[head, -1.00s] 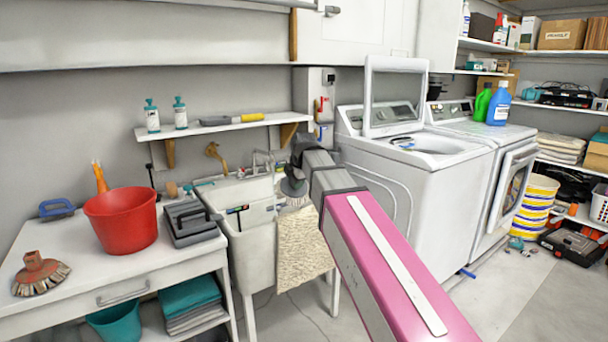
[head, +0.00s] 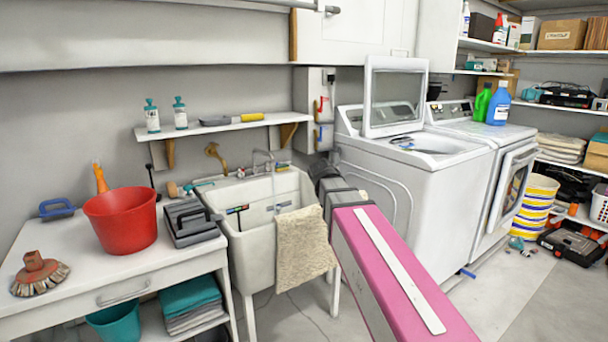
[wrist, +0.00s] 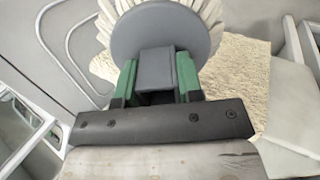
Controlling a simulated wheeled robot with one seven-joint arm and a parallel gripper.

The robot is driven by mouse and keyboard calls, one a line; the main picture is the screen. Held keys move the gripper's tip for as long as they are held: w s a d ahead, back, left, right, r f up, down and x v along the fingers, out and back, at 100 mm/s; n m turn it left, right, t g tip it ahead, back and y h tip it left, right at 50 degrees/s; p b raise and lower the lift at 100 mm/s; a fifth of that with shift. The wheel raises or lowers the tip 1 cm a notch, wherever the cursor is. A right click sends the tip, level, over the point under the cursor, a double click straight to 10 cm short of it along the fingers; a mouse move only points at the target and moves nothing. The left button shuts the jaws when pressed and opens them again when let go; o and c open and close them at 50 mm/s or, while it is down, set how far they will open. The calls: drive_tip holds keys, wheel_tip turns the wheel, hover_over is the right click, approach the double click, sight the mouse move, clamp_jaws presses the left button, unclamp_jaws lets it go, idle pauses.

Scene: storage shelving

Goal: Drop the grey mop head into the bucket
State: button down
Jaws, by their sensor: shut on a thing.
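The grey mop head (wrist: 165,32), a round grey disc with a pale fringe, is in the wrist view. My gripper (wrist: 156,78) has its green fingers shut on the mop head's grey block. In the head view my arm hides both gripper and mop head, to the right of the sink. A red bucket (head: 121,222) stands upright on the white table at left, well away from my gripper. A teal bucket (head: 113,322) sits below the table, and a yellow-and-white striped bucket (head: 538,202) stands on the floor at right.
The white sink (head: 250,225) has a beige cloth (head: 305,250) over its front edge; the cloth also shows in the wrist view. A grey toolbox (head: 190,222) and a brown brush (head: 40,275) lie on the table (head: 170,268). The washer (head: 440,190) stands right of my arm.

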drive_tip(key=s+d+m+g, duration=0.1)
drive_tip(key=d+m, duration=0.1)
drive_tip(key=s+d+f+m+g, duration=0.1)
drive_tip(key=m, duration=0.1)
drive_tip(key=s+d+m+g, duration=0.1)
drive_tip(key=d+m, duration=0.1)
drive_tip(key=shift+s+d+f+h, duration=0.25)
drive_tip(key=shift+d+f+h, duration=0.05)
drive_tip(key=shift+f+h, duration=0.1)
drive_tip(key=shift+s+d+f+m+g, duration=0.1)
drive_tip(key=shift+s+d+m+g, duration=0.4)
drive_tip(key=shift+m, duration=0.4)
